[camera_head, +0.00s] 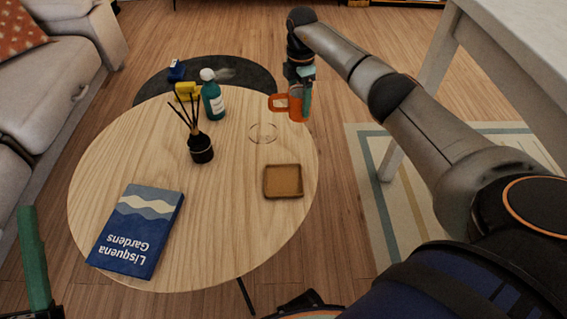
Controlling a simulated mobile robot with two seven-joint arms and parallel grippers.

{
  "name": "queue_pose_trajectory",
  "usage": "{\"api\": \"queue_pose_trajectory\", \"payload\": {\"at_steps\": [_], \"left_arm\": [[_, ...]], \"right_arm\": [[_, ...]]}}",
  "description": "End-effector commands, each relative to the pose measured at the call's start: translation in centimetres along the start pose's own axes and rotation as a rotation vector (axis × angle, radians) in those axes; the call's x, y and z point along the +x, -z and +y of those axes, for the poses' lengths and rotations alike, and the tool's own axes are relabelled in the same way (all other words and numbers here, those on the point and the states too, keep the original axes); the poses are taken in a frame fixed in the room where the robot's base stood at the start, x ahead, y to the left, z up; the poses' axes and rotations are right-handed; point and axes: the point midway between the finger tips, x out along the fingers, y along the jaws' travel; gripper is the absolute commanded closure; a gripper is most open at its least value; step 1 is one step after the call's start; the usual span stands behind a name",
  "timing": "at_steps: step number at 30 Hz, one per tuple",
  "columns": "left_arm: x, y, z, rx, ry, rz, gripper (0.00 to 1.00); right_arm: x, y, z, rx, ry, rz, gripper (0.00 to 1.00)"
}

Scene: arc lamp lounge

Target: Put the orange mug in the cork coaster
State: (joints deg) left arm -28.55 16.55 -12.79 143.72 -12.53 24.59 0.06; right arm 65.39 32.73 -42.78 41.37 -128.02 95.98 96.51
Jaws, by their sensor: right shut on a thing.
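The orange mug (295,105) is held by my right gripper (306,92), which is shut on it. The mug is near the far right edge of the round table, its handle pointing left. I cannot tell how high it is above the tabletop. The cork coaster (283,181) is a square tan piece with a raised rim, lying empty on the right part of the table, nearer to me than the mug. My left gripper (36,262) shows only in part at the lower left edge, as a green finger, well away from both.
The round wooden table (150,165) also bears a blue book (136,230), a dark reed diffuser (201,148), a teal bottle (212,98), a yellow object (186,91) and a clear round glass thing (263,133) between mug and coaster. A white table (510,45) stands at right, a sofa (60,75) at left.

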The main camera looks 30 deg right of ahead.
Motion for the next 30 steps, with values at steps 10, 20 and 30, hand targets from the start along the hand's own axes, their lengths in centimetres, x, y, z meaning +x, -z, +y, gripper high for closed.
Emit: {"api": "queue_pose_trajectory", "payload": {"at_steps": [10, 20, 30], "left_arm": [[-0.2, -0.1, 0.1, -0.003, -0.001, 0.004, 0.5], [-0.9, -0.8, 0.5, -0.018, -0.001, 0.002, 0.5], [-1.8, -1.8, 1.1, -0.045, 0.002, -0.003, 0.5]], "right_arm": [[1.8, 2.4, -2.4, 0.014, -0.001, 0.001, 0.98], [4.5, 6.5, -6.5, 0.012, 0.0, 0.002, 0.98], [9.2, 9.1, -9.0, 0.016, -0.002, 0.002, 0.98]]}}
